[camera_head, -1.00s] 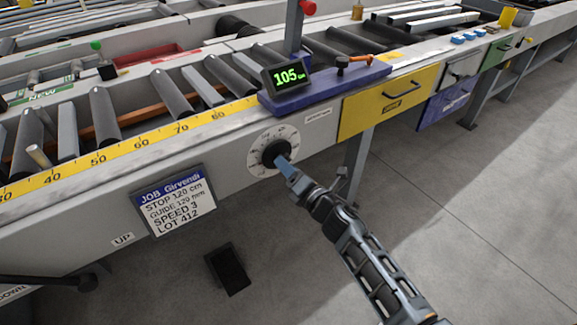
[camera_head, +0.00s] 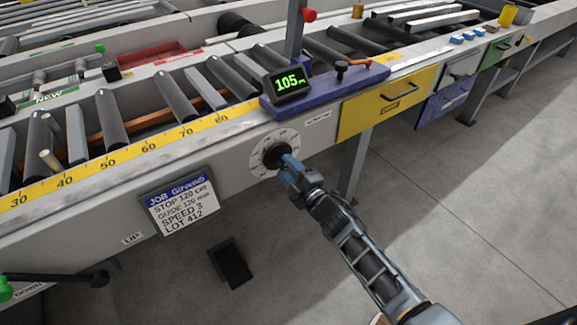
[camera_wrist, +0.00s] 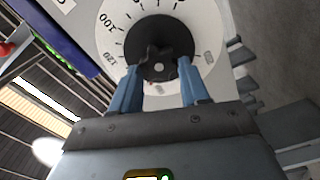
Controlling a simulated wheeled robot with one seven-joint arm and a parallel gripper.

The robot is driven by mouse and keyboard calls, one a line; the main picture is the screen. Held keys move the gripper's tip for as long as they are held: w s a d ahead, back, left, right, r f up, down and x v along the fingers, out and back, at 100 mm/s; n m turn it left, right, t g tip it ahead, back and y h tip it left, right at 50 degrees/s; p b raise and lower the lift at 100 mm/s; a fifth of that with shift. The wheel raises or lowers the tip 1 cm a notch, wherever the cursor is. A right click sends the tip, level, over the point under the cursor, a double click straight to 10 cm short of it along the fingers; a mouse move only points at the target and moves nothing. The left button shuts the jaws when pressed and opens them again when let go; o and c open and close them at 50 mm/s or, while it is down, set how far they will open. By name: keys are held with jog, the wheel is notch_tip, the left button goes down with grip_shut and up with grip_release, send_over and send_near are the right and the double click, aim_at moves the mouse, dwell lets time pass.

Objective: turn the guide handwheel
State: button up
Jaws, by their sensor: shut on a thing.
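The guide handwheel (camera_head: 275,156) is a black knob on a white round dial (camera_head: 258,163) on the front face of the runout table. In the wrist view the black handwheel (camera_wrist: 159,50) fills the top middle, with dial marks 100 and 120 at its left. My gripper (camera_head: 287,163) reaches it from the lower right. In the wrist view the blue fingers (camera_wrist: 158,78) sit on either side of the knob's lower part, shut on it. The fingertips are partly hidden against the dark knob.
A job card (camera_head: 180,202) reads guide 120 mm, stop 120 cm. A display (camera_head: 287,84) on the blue stop carriage (camera_head: 325,92) reads 105. A yellow drawer (camera_head: 390,103) is right of the dial. A black bin (camera_head: 231,263) lies on the floor below.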

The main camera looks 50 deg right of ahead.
jog(key=m+p, duration=0.2)
jog(key=m, duration=0.4)
jog(key=shift+d+r+m+p, duration=0.1)
jog(key=shift+r+m+p, duration=0.05)
jog(key=shift+m+p, duration=0.2)
jog(key=m+p, duration=0.1)
jog(key=m, duration=0.5)
jog(key=shift+s+d+p, duration=0.1)
jog(key=shift+d+p, duration=0.05)
jog(key=shift+p, duration=0.15)
jog(key=o, duration=1.1)
jog(key=shift+c, duration=0.2)
jog(key=v, duration=0.7)
jog(key=shift+s+b, duration=0.35)
jog(key=shift+s, duration=0.05)
